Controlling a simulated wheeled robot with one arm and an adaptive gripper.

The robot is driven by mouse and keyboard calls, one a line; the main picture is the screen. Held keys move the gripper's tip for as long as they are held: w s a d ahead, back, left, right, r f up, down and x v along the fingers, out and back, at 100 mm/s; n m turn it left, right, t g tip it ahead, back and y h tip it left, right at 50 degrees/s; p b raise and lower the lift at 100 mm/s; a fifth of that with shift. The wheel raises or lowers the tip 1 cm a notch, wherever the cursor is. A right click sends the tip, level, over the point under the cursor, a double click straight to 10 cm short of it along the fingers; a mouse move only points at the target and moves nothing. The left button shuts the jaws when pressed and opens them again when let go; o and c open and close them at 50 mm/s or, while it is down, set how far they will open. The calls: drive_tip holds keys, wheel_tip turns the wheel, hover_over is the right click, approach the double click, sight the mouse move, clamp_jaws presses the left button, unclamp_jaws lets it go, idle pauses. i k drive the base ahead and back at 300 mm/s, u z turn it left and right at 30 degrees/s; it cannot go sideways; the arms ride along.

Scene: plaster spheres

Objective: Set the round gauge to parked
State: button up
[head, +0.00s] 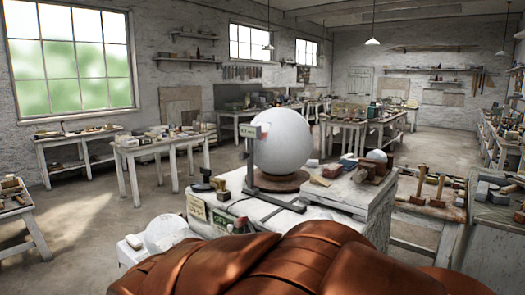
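A large white plaster sphere (282,142) sits on a brown round base on the pale workbench (345,197). A thin dark upright post (249,165) stands at the sphere's left, with a pale tag-like head (249,131) at its top, close to or touching the sphere. It looks like the round gauge, but I cannot make out a dial or its setting. A dark bar (274,199) runs from its foot along the bench. A cream card (196,207) and a green card (221,221) hang at the bench front; their words are too small to read. My gripper is not in view.
My copper-brown arm covers the bottom middle and hides part of the bench front. A smaller white sphere (166,232) lies at the lower left. Blocks (331,170) and mallets (419,190) crowd the right side. Open floor (95,225) lies at the left.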

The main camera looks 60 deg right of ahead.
sight(252, 132)
drive_tip(key=z, duration=1.65)
